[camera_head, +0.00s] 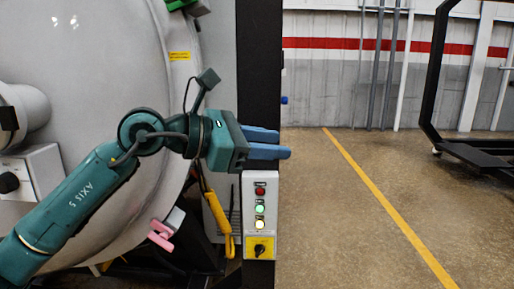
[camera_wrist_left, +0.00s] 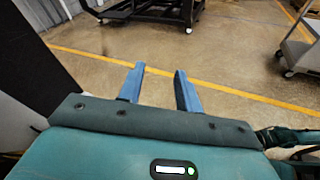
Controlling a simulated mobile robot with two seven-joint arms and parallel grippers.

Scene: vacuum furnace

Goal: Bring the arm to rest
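My left arm (camera_head: 85,200) is green and comes in from the lower left in the head view. My left gripper (camera_head: 288,146) has blue fingers that point right, in front of the black post and above the control box. In the left wrist view the two fingers (camera_wrist_left: 160,85) stand apart with bare floor between them, so the gripper is open and empty. My right gripper is not in view.
The large grey furnace body (camera_head: 80,60) fills the left side. A control box (camera_head: 259,200) with red and green lights and a yellow switch is just below the gripper. A black frame (camera_head: 440,70) stands at the right. The floor (camera_head: 330,220) between is clear, with a yellow line.

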